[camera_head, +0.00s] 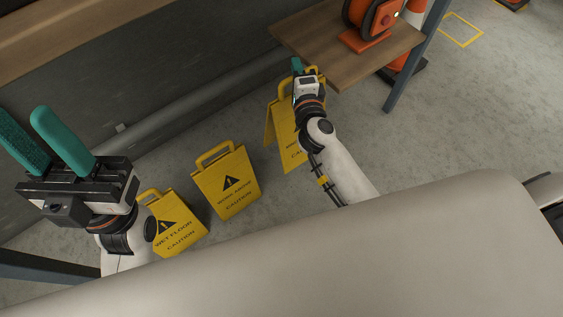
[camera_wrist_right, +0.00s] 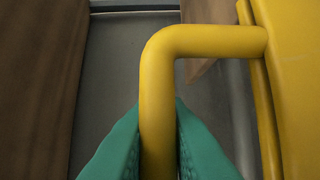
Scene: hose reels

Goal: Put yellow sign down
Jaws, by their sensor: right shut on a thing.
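My right gripper (camera_head: 300,72) is shut on the handle of a yellow sign (camera_head: 283,122) beside the wooden table. In the right wrist view the yellow handle (camera_wrist_right: 158,90) passes between the green fingers (camera_wrist_right: 158,150). The sign hangs or stands under the gripper, partly hidden by my arm; I cannot tell whether its feet touch the floor. Two more yellow caution signs stand on the floor: one in the middle (camera_head: 228,186) and one on the left (camera_head: 180,226), partly hidden by my left arm. My left gripper (camera_head: 50,132) is raised, open and empty, fingers apart.
A wooden table (camera_head: 335,37) with an orange hose reel (camera_head: 368,25) is just right of the right gripper. A grey wall and pipe (camera_head: 165,115) run behind the signs. Orange cones (camera_head: 405,62) stand beyond the table leg. The grey floor right of my right arm is clear.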

